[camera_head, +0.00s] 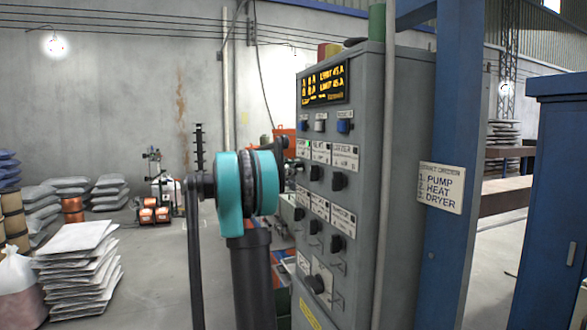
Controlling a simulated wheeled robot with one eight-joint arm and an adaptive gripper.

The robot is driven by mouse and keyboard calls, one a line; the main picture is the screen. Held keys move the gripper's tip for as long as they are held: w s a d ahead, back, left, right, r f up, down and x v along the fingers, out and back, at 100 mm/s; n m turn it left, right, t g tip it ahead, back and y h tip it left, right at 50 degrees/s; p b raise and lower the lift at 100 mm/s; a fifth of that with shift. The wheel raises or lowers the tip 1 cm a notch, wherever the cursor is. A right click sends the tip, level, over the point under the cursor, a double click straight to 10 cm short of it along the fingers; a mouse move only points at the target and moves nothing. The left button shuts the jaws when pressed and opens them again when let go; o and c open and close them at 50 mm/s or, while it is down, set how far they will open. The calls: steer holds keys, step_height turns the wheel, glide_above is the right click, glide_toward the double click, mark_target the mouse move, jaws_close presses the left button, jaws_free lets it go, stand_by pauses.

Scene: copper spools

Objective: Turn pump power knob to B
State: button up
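The grey control cabinet (366,200) stands right of centre, its panel facing left at a steep angle. Black knobs sit in rows on it, such as an upper middle knob (316,173), an upper right knob (338,181) and a lower right knob (337,243). The small white labels are too blurred to read surely, so I cannot tell the pump power knob or its setting. My gripper (289,168) is at the panel's upper left, beside the leftmost upper knob area. My teal arm joint hides much of it; its fingers and any contact are unclear.
A white sign (440,187) listing pump, heat, dryer hangs on a blue post (452,130) to the right. An amber display (325,86) tops the panel. Stacked white sacks (78,270) lie at lower left. The floor between sacks and arm is clear.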

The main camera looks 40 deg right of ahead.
steer(key=shift+o, duration=0.4)
steer(key=v, duration=1.2)
